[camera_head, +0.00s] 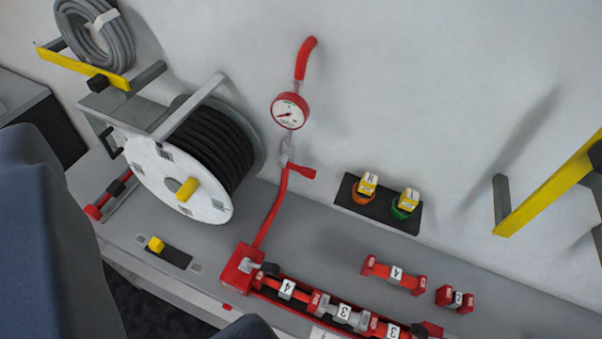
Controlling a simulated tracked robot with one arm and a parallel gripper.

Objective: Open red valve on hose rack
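A red valve handle (301,172) sits on a thin vertical pipe below a round red-rimmed gauge (290,111) on the wall. The handle points right, across the pipe. A red hose (272,209) runs from the valve down to a red block (243,268) on the grey shelf. A large dark blue-grey part of mine (42,240) fills the lower left, and a small dark tip (249,328) shows at the bottom edge. Both are apart from the valve. I cannot make out the fingertips of my gripper, or whether it holds anything.
A hose reel (183,190) with black hose stands left of the valve. A coiled grey hose (96,36) hangs at upper left. Yellow-topped knobs (368,184) sit right of it. Red couplings (393,274) lie on the shelf (330,245). A yellow bar (552,190) juts in at right.

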